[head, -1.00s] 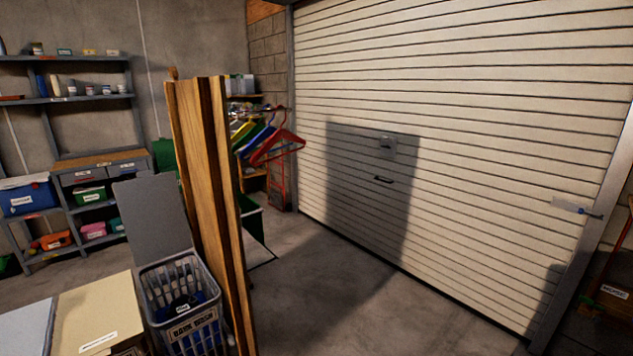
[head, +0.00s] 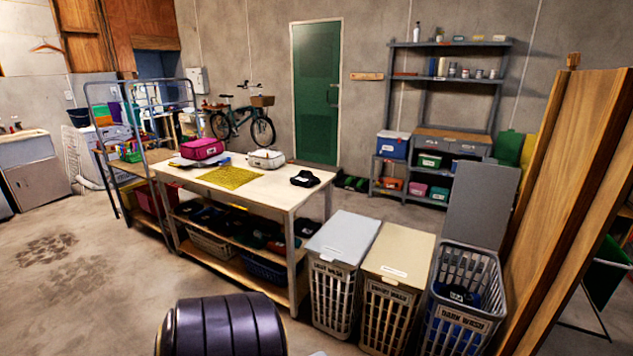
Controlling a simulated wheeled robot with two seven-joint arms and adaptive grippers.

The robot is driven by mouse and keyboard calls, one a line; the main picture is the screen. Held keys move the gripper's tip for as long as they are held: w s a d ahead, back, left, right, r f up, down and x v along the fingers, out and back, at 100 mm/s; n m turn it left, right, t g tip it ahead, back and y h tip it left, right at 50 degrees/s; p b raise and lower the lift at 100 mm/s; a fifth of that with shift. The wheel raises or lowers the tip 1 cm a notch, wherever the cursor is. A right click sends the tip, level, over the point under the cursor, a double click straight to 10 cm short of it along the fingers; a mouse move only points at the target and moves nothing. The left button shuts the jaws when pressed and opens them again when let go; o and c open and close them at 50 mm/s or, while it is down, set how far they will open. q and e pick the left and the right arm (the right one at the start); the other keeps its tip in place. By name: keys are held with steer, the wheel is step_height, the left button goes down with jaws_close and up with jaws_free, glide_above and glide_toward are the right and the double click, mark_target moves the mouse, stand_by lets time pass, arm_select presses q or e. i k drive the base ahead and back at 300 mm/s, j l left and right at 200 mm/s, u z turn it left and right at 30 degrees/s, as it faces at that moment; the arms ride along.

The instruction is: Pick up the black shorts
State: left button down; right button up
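Several dark folded items (head: 282,243) also lie on the table's lower shelf, partly in shadow. Neither of my grippers is in view.
Three lidded hampers stand right of the table: light wash (head: 332,295), a tan-lidded one (head: 388,305) and dark wash (head: 462,320), whose lid is up. A wooden folding screen (head: 570,170) stands at the right. The floor (head: 85,265) left of the table is clear.

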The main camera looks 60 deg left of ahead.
mark_target(306, 179)
steer(key=u, duration=2.2)
